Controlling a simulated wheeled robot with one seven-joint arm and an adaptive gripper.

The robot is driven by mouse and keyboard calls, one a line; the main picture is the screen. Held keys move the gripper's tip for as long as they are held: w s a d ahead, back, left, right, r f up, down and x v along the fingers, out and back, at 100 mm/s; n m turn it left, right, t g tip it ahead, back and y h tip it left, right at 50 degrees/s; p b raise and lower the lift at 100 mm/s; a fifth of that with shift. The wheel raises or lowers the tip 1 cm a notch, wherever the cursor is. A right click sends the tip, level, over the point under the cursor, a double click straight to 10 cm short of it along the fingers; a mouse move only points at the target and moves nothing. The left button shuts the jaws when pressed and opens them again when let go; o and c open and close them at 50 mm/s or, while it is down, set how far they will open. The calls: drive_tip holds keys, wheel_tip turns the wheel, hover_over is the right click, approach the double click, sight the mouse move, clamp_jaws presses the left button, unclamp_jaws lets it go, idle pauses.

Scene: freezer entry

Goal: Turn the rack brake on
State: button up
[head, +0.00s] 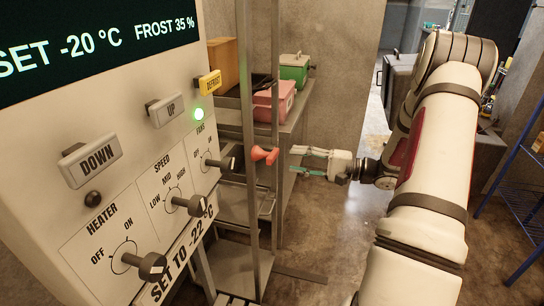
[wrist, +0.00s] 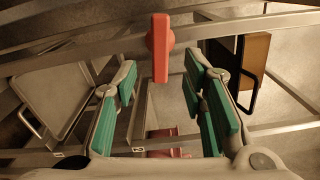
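The red-orange brake lever (head: 271,157) is on an upright post of the metal rack (head: 246,110) right of the control panel. My gripper (head: 296,161) is open and empty, just right of the lever in the head view. Its green-padded fingers (wrist: 164,85) spread either side of the lever's line. They appear apart from it. I cannot tell the brake's setting from the lever.
The control panel (head: 110,130) with knobs and buttons fills the left. Behind the rack, a shelf (head: 296,118) holds a pink cooler (head: 272,104) and a green cooler (head: 294,68). A blue wire rack (head: 524,190) stands at right. Floor beneath my gripper is clear.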

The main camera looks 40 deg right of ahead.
sight(276, 157)
drive_tip(key=x, duration=0.8)
drive_tip(key=shift+p, duration=0.3)
clamp_jaws()
